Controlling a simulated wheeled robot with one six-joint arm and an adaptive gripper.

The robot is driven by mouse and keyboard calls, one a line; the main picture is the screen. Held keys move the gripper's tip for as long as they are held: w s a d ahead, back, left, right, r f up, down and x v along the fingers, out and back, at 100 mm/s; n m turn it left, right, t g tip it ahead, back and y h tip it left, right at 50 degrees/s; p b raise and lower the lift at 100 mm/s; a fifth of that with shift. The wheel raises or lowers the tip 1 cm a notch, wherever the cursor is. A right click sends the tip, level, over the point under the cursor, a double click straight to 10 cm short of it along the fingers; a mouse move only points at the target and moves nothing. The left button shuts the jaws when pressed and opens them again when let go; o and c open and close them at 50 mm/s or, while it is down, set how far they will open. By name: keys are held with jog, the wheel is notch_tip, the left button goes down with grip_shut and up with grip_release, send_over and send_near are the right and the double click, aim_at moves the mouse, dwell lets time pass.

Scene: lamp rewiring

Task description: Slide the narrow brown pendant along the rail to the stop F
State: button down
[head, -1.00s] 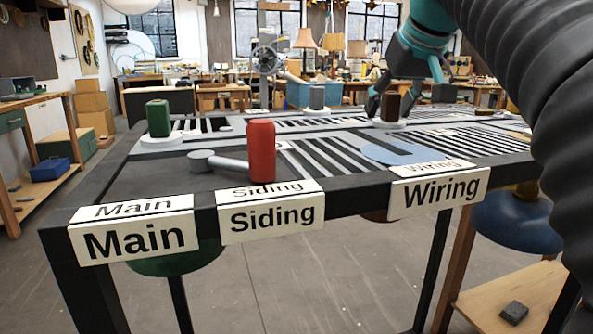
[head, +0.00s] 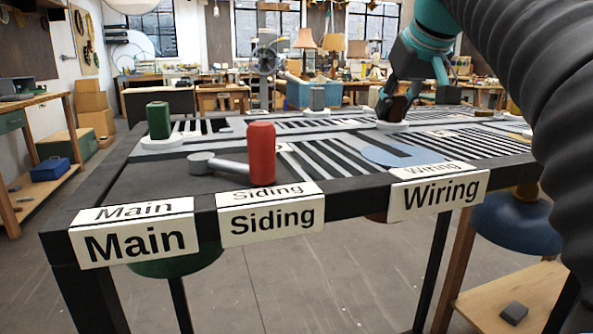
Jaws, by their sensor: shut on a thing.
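The narrow brown pendant's grip, a brown upright cylinder (head: 398,109), stands on a pale disc (head: 392,127) towards the far right part of the slotted table top (head: 330,179). My gripper (head: 397,108) reaches down from the upper right and is shut on this brown cylinder, its fingers hiding much of it. I cannot make out a letter F on any stop.
A red cylinder (head: 262,152) stands near the front, beside a grey lever (head: 227,166). Green (head: 178,265) and blue (head: 512,224) shades hang below. Signs read Main (head: 134,242), Siding (head: 271,218) and Wiring (head: 439,194).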

jog(key=shift+w+d+p, duration=0.25)
jog(key=shift+d, duration=0.6)
jog(key=shift+w+d+p, duration=0.25)
jog(key=shift+w+d, duration=0.05)
jog(key=shift+d, duration=0.6)
jog(key=shift+w+d+p, duration=0.25)
jog(key=shift+d, duration=0.6)
jog(key=c, duration=0.8)
grip_release()
jog(key=shift+c, duration=0.2)
jog(key=v, duration=1.2)
